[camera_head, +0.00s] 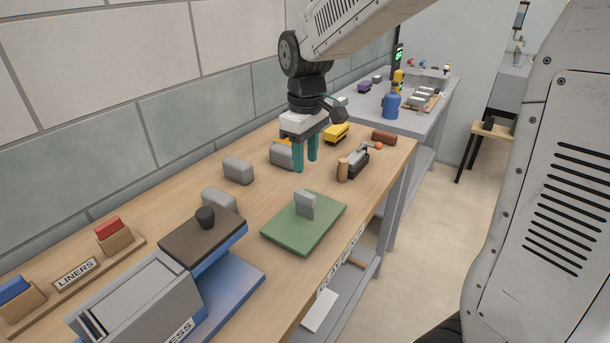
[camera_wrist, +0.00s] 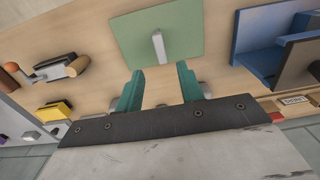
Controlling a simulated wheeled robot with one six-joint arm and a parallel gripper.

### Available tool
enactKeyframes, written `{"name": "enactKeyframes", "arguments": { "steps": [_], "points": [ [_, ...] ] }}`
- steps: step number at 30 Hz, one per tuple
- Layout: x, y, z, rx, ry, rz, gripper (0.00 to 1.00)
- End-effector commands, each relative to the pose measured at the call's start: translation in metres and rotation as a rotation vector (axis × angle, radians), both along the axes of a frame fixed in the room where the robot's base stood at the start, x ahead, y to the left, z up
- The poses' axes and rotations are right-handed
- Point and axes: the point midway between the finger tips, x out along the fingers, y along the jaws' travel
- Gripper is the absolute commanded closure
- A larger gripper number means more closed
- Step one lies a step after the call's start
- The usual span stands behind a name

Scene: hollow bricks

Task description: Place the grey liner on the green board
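A small grey block, which looks like the grey liner (camera_head: 305,204), stands upright on the green board (camera_head: 282,237). In the wrist view the grey liner (camera_wrist: 158,46) shows near the lower middle of the green board (camera_wrist: 129,36), with nothing touching it. My gripper (camera_head: 306,164) is above the table, on the wall side of the board, with its two teal fingers pointing down. The fingers are apart with nothing between them, as the wrist view of the gripper (camera_wrist: 160,88) also shows.
Several grey rounded bricks (camera_head: 238,170) lie along the wall side. A blue press (camera_head: 238,285) stands at the near left of the board, beside a liners tray (camera_head: 80,280) with red and blue liners. A wooden-handled tool (camera_head: 356,162) lies beyond the board, near a yellow block (camera_head: 337,133).

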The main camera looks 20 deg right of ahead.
Motion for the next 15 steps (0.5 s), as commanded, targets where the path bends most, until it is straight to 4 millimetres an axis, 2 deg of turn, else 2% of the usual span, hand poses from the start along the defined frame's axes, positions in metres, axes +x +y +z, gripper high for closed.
{"name": "enactKeyframes", "arguments": {
  "steps": [3, 10, 13, 15],
  "points": [
    [0.000, 0.000, 0.013, 0.000, -0.001, 0.000, 0.62],
    [-0.004, -0.001, 0.020, 0.000, -0.002, -0.007, 0.62],
    [-0.020, -0.005, 0.029, 0.001, -0.010, -0.041, 0.62],
    [-0.041, -0.009, 0.037, 0.002, -0.021, -0.085, 0.62]
  ]
}}
